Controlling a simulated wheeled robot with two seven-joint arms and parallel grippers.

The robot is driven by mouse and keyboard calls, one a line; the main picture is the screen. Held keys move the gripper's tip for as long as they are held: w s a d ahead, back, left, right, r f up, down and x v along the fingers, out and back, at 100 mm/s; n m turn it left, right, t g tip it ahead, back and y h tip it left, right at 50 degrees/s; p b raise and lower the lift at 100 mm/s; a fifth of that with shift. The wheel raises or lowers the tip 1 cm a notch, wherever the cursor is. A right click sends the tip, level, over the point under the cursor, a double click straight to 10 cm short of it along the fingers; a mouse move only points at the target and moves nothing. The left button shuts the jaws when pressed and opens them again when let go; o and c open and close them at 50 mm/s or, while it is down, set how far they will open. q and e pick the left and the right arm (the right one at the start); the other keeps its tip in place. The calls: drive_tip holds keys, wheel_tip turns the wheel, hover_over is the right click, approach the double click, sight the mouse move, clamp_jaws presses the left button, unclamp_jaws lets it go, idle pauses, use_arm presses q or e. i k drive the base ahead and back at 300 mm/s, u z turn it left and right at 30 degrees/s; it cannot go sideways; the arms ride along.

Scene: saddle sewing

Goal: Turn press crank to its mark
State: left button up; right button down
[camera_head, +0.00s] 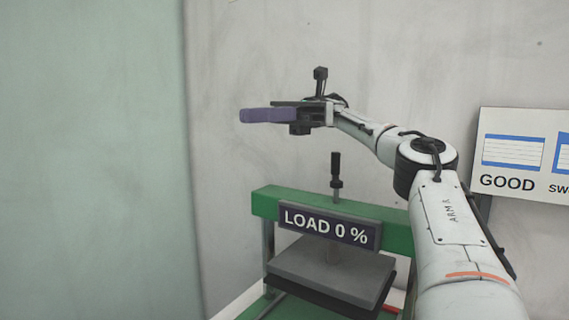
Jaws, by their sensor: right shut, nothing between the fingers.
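The press (405,240) has a green crossbeam and stands low in the middle of the head view. A dark upright handle (336,166), which looks like part of the crank, rises above the beam. The crank's arm and its mark cannot be made out. My right gripper (245,115), with purple fingers, is shut and empty. It points left, above and to the left of the handle, apart from it. My left gripper is not in view.
A display (329,228) on the beam reads "LOAD 0 %". A grey plate (315,270) sits under the beam. A wall board (508,184) marked "GOOD" hangs at right. The wall is close behind. The space left of the press looks clear.

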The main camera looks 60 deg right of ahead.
sight(335, 183)
drive_tip(key=u, duration=0.7)
drive_tip(key=i, duration=0.6)
drive_tip(key=z, duration=3.2)
drive_tip(key=i, duration=0.5)
drive_tip(key=u, duration=0.1)
